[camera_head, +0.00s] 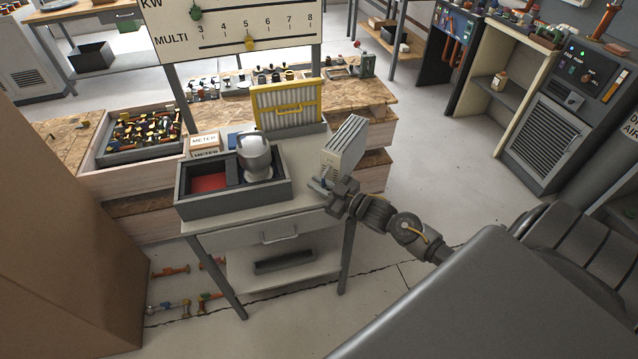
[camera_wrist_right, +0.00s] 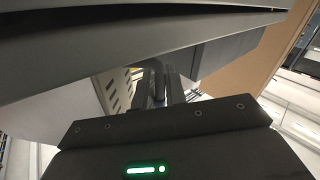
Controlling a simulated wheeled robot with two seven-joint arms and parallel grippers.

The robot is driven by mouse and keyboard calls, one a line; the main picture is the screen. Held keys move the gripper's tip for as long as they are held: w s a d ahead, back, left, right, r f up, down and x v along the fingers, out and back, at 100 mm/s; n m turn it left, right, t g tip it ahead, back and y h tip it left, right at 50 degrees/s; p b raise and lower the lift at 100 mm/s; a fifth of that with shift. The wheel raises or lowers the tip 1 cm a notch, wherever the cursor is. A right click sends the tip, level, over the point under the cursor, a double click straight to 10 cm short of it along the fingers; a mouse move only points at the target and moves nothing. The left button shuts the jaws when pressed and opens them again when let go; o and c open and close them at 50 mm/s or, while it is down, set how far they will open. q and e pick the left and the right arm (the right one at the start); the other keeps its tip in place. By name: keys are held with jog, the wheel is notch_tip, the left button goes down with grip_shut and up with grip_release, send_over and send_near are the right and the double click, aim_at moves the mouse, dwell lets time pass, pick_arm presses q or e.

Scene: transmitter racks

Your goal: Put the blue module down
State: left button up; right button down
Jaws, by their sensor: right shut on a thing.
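My right gripper (camera_head: 338,188) is shut on a pale grey, finned module (camera_head: 344,147). It holds the module tilted at the right edge of the small cart (camera_head: 300,217); I cannot tell whether it touches the top. No blue shows on the held module. In the right wrist view, dark surfaces fill the top and the grip is hard to make out. A dark tray (camera_head: 234,208) on the cart has a red-floored left compartment (camera_head: 208,183) and a silver domed object (camera_head: 254,156) in its right compartment. A small blue item (camera_head: 238,139) shows partly behind the tray. My left gripper is out of view.
A yellow-framed filter (camera_head: 285,104) and meter boxes (camera_head: 205,142) stand behind the tray. A wooden bin (camera_head: 100,178) of coloured parts is at left. A tall brown panel (camera_head: 60,230) blocks the near left. Open floor (camera_head: 430,165) lies right of the cart.

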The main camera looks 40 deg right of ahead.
jog(key=shift+r, duration=0.1)
jog(key=c, duration=1.8)
grip_release()
jog(key=shift+f, duration=0.2)
jog(key=o, duration=0.4)
jog(key=shift+c, duration=0.2)
jog(key=shift+r, duration=0.1)
jog(key=b+v, duration=0.1)
jog(key=v, duration=1.1)
jog(key=shift+b, duration=0.35)
jog(key=shift+r, duration=0.15)
